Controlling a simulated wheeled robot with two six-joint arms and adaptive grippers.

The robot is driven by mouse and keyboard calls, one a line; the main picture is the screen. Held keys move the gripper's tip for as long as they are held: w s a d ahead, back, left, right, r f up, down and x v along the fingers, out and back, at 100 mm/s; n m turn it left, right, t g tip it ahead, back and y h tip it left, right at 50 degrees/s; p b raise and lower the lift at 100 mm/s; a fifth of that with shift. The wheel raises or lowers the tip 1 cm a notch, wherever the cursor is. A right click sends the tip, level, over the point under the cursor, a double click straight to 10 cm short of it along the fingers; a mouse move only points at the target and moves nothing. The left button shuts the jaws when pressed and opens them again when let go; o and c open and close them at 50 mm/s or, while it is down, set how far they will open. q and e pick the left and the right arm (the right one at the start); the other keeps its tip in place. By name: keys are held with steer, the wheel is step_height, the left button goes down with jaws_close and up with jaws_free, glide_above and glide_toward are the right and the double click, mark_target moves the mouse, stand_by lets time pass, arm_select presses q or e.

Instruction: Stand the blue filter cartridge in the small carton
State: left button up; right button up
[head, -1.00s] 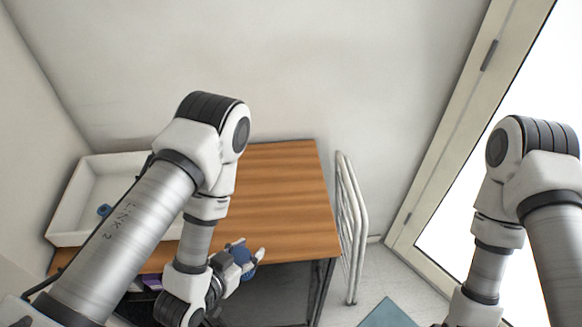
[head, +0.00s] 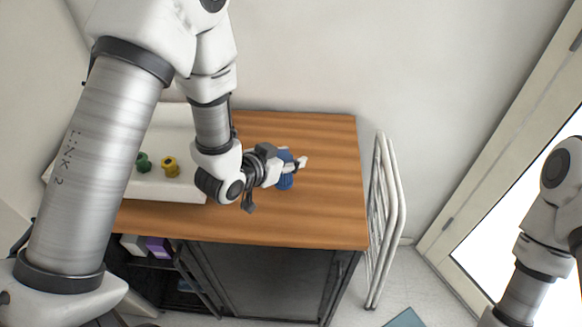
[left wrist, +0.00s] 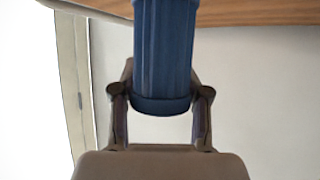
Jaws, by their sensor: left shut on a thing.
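The blue filter cartridge (head: 285,182) is a ribbed blue cylinder, held above the wooden table in the head view. My left gripper (head: 292,167) is shut on it, its fingers on either side. In the left wrist view the cartridge (left wrist: 165,55) runs from the top edge down between the fingers of my left gripper (left wrist: 160,105), with one rounded end showing. I cannot make out the small carton for certain in these views. My right gripper is outside the view; only part of my right arm shows.
The wooden table (head: 310,215) is bare around the gripper. A white tray (head: 165,190) at its left holds a green piece (head: 142,162) and a yellow piece (head: 170,167). A purple box (head: 158,247) sits on a shelf below. A white rail frame (head: 385,220) stands at right.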

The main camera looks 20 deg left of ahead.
arm_select(q)
steer(key=shift+w+a+p, duration=0.15)
steer(key=shift+w+a, duration=0.05)
steer(key=shift+w, duration=0.35)
steer(key=shift+w+a+p, duration=0.15)
steer(key=shift+w, duration=0.35)
steer(key=f, duration=0.2)
steer(key=f+p, duration=0.1)
steer(key=shift+w+d+f, duration=0.15)
steer(key=shift+w+f, duration=0.1)
steer(key=shift+f, duration=0.1)
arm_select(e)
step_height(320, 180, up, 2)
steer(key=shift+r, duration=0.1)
arm_select(q)
steer(key=shift+s, duration=0.1)
steer(key=o, duration=0.7)
steer(key=shift+f, duration=0.15)
steer(key=o, duration=0.5)
steer(key=shift+c, duration=0.2)
